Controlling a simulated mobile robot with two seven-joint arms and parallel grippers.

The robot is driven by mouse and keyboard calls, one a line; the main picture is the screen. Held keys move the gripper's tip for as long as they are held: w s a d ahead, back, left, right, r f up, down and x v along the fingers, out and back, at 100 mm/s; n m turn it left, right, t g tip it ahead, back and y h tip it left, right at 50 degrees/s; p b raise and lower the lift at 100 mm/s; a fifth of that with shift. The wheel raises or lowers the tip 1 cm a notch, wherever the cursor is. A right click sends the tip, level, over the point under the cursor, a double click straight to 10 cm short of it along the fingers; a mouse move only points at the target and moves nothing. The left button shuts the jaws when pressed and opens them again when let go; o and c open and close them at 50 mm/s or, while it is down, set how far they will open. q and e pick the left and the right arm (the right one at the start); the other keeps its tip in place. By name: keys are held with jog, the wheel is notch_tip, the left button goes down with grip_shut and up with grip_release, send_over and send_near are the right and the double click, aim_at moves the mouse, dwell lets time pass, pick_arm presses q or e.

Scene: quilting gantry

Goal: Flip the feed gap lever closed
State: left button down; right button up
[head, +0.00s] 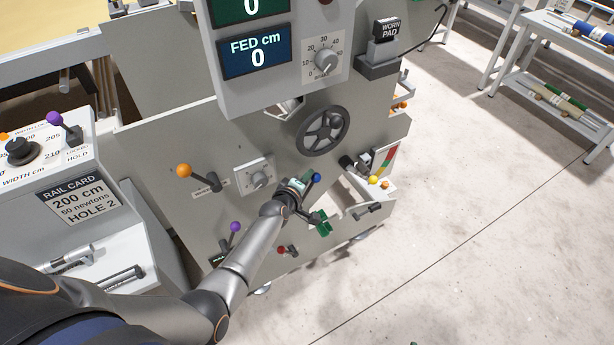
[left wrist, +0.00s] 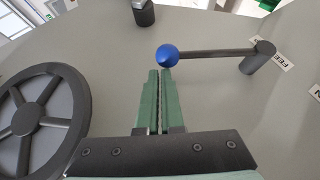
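A lever with a blue ball end (head: 316,177) sits on the grey machine panel. In the left wrist view its blue ball (left wrist: 167,55) is at the left end of a dark bar, which runs right to a round pivot beside a label reading "FEE", cut off. I take it for the feed gap lever. My left gripper (head: 303,184) is at this lever and hides most of its bar in the head view. In the left wrist view its green fingers (left wrist: 160,75) are together with nothing between them, tips just below the ball; contact cannot be told. My right gripper is out of view.
A dark handwheel (head: 323,131) is close above the lever. Orange (head: 184,170), purple (head: 235,227) and red (head: 281,249) ball levers and a green part (head: 320,222) are nearby. A display box (head: 285,60) overhangs above. Open floor lies right.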

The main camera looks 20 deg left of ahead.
pick_arm(q)
jog(key=shift+w+d+r, duration=0.1)
jog(key=shift+d+r, duration=0.05)
jog(key=shift+d, duration=0.15)
jog(key=p+v, duration=0.5)
jog(key=v, duration=0.2)
jog(key=shift+s+a, duration=0.3)
jog(key=shift+s, duration=0.05)
jog(key=s+d+m+g+h, duration=0.1)
jog(key=s+d+m+g, duration=0.1)
jog(key=s+m, duration=0.6)
jog(key=s+d+f+m+g+h, duration=0.1)
jog(key=s+d+m, duration=0.3)
jog(key=s, duration=1.3)
jog(key=m+g, duration=0.1)
jog(key=m, duration=0.3)
jog(key=shift+s+d+m, duration=0.2)
jog(key=shift+m, duration=0.2)
